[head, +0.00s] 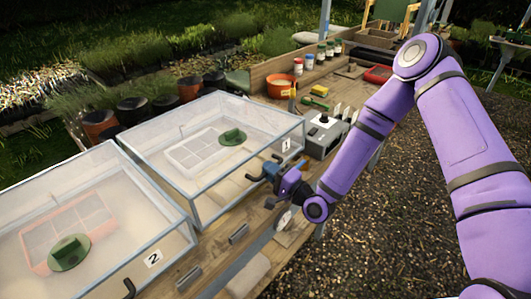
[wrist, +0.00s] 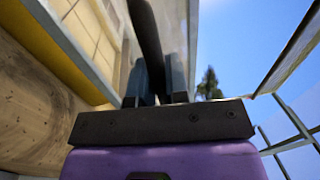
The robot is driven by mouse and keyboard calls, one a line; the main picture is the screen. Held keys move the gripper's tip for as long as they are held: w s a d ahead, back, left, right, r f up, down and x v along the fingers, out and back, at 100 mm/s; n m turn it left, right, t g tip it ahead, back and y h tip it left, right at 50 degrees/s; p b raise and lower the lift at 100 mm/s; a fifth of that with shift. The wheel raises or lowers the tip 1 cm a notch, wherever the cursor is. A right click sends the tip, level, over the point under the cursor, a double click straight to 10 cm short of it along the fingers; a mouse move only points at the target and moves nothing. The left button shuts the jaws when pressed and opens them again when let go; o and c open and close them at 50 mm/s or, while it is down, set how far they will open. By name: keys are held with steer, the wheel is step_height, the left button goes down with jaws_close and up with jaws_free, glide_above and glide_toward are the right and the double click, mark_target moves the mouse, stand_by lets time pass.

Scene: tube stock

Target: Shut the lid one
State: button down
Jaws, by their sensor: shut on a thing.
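The clear box with the label 1 (head: 286,145) stands on the wooden bench, with its pale-framed translucent lid (head: 215,100) over it. I cannot tell whether the lid is fully down or slightly raised. My gripper (head: 270,172) is at the front of this box, below the lid's front edge. It is shut on a dark bar handle (head: 252,178). In the wrist view the handle (wrist: 147,35) runs between the two blue-grey fingers of my gripper (wrist: 157,78). The fingertips are partly hidden by the handle and gripper body.
A second clear box with label 2 (head: 153,258) stands close on the left, with its own dark handle (head: 129,288). A grey control box (head: 323,135) with a knob stands right of box 1. An orange pot (head: 280,86) and several jars are farther back. Gravel lies right of the bench.

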steer(key=f, duration=0.4)
steer(key=shift+s+d, duration=0.15)
steer(key=shift+d, duration=0.1)
steer(key=shift+s+d+f, duration=0.15)
steer(key=shift+f, duration=0.3)
steer(key=c, duration=1.1)
jaws_free()
steer(key=shift+f, duration=0.15)
steer(key=shift+r, duration=0.2)
steer(key=v, duration=1)
steer(key=shift+s+d+f, duration=0.1)
steer(key=shift+s+d, duration=0.1)
steer(key=shift+d, duration=0.05)
